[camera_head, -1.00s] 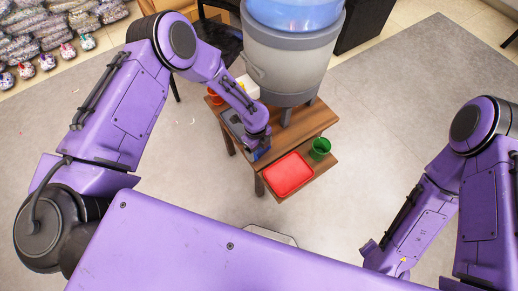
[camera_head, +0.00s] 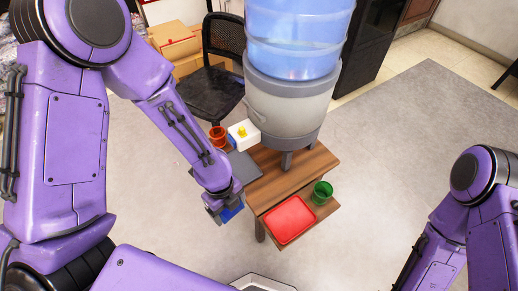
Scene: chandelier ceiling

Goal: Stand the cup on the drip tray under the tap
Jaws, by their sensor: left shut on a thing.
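My left gripper (camera_head: 222,212) is shut on a blue cup (camera_head: 233,211), mostly hidden by the gripper. It is at the near left edge of the small wooden table. A dark grey flat tray (camera_head: 243,168), which looks like the drip tray, lies on the table's left part, partly behind my left forearm. The dispenser (camera_head: 290,108) stands on the table with a blue water bottle on top. The tap is not clear to see. My right gripper is out of view; only its arm shows at the right.
A red tray (camera_head: 289,219) and a green cup (camera_head: 322,192) are on the lower shelf. A white box with a yellow thing (camera_head: 243,133) and an orange cup (camera_head: 217,136) are at the table's far left. A black chair (camera_head: 217,92) stands behind. Floor at right is clear.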

